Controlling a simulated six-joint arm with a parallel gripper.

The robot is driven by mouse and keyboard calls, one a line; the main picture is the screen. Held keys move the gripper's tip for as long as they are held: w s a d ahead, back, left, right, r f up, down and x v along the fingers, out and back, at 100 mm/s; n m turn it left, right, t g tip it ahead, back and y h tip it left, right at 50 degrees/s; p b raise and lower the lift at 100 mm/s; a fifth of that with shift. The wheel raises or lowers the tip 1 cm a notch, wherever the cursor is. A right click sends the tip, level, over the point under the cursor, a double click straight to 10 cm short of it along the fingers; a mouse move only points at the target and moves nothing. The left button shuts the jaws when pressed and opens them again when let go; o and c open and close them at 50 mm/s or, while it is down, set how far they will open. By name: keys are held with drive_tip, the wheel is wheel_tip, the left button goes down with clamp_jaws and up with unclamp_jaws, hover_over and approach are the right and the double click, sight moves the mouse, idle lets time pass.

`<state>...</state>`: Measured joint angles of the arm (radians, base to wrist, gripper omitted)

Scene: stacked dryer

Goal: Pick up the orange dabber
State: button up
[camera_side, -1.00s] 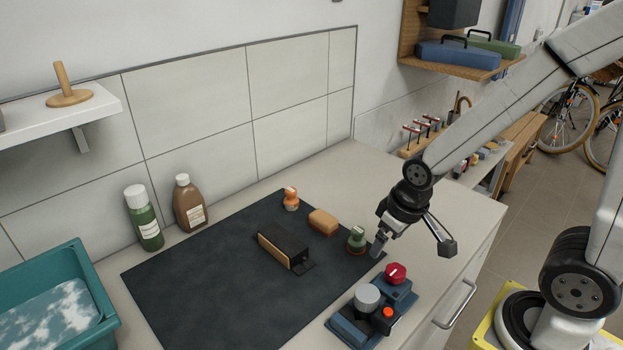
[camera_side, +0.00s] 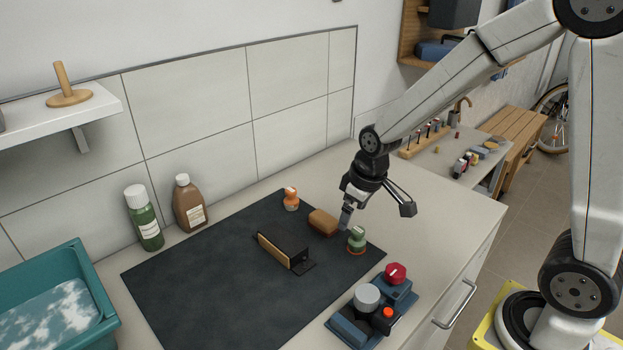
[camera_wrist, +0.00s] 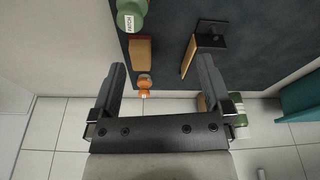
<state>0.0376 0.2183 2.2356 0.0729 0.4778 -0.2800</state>
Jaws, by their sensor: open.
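The orange dabber (camera_side: 291,199) stands upright near the back edge of the dark mat (camera_side: 200,270) in the side view. In the wrist view the orange dabber (camera_wrist: 145,86) shows between the finger lines, nearer the left finger. My gripper (camera_side: 346,218) is above the mat's right end, close to the brown block and the green dabber, to the right of the orange dabber. In the wrist view my gripper (camera_wrist: 160,75) has its two fingers wide apart with nothing held between them.
A brown block (camera_side: 323,222) and a green dabber (camera_side: 356,239) are close to my gripper. A black bracket with a tan face (camera_side: 284,252) stands mid-mat. Two bottles (camera_side: 189,203) stand behind the mat by the tiled wall. A blue holder (camera_side: 372,318) is at the front right. The mat's left part is clear.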

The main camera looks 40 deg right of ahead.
sight(292, 190)
drive_tip(key=w+n, duration=0.1)
drive_tip(key=w, duration=0.2)
drive_tip(key=w+d+n, duration=0.1)
drive_tip(key=w, duration=0.3)
drive_tip(key=w+n, duration=0.1)
drive_tip(key=w, duration=0.3)
drive_tip(key=shift+d+f+y, duration=0.25)
drive_tip(key=shift+d+y, duration=0.05)
drive_tip(key=shift+y, duration=0.1)
drive_tip(key=w+f+n, duration=0.1)
drive_tip(key=w, duration=0.2)
drive_tip(key=w+d+n, duration=0.1)
drive_tip(key=w, duration=0.3)
drive_tip(key=w+d+f+n+y, duration=0.1)
drive_tip(key=w+n, duration=0.1)
drive_tip(key=w, duration=0.1)
drive_tip(key=shift+w+d+f, duration=0.25)
drive_tip(key=shift+w+f, duration=0.05)
drive_tip(key=shift+w, duration=0.05)
drive_tip(key=shift+x, duration=1.3)
drive_tip(key=shift+x, duration=2.6)
drive_tip(key=shift+a, duration=0.1)
clamp_jaws()
drive_tip(key=shift+r, duration=0.1)
